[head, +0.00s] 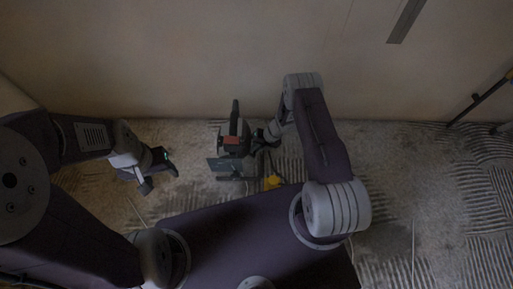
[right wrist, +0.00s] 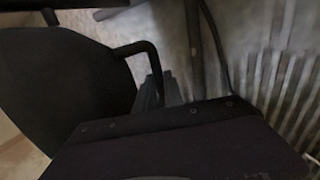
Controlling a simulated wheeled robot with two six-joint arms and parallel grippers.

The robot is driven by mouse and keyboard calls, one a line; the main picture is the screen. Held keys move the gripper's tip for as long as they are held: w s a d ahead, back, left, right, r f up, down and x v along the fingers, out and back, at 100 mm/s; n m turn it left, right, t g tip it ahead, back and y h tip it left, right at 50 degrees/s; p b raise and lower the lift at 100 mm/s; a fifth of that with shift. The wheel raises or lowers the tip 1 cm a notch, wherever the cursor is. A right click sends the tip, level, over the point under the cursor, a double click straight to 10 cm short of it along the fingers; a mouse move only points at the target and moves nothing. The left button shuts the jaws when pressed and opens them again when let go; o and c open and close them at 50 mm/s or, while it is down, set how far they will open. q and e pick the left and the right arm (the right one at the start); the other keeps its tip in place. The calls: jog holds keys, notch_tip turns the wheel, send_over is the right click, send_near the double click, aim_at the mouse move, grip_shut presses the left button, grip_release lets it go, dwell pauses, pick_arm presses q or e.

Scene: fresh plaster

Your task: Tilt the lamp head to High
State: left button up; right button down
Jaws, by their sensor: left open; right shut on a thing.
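The work lamp (head: 232,146) stands on the floor near the wall in the head view, with a dark body, a red part and a flat grey-green panel at its front. My right gripper (head: 262,140) is at the lamp's right side, shut on the lamp head; the exact contact is too dark and small to make out. In the right wrist view a black bent bar (right wrist: 150,55) shows close up, beside a large dark rounded shape. My left gripper (head: 160,176) is open and empty, to the left of the lamp and apart from it. No High marking can be read.
A yellow object (head: 273,182) lies just right of the lamp's foot, partly hidden by my body. The pale wall (head: 190,60) rises behind the lamp. A dark leg-like bar (head: 478,97) stands at the far right. The streaked floor (head: 410,165) between is mostly free.

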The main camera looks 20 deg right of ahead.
jog(key=shift+s+d+f, duration=0.1)
jog(key=shift+s+f, duration=0.2)
jog(key=c, duration=1.5)
grip_release()
jog(key=shift+f, duration=0.1)
jog(key=shift+o, duration=0.2)
jog(key=shift+w+r, duration=0.15)
jog(key=shift+r, duration=0.05)
jog(key=p+v, duration=0.5)
jog(key=v, duration=0.4)
jog(key=shift+p, duration=0.35)
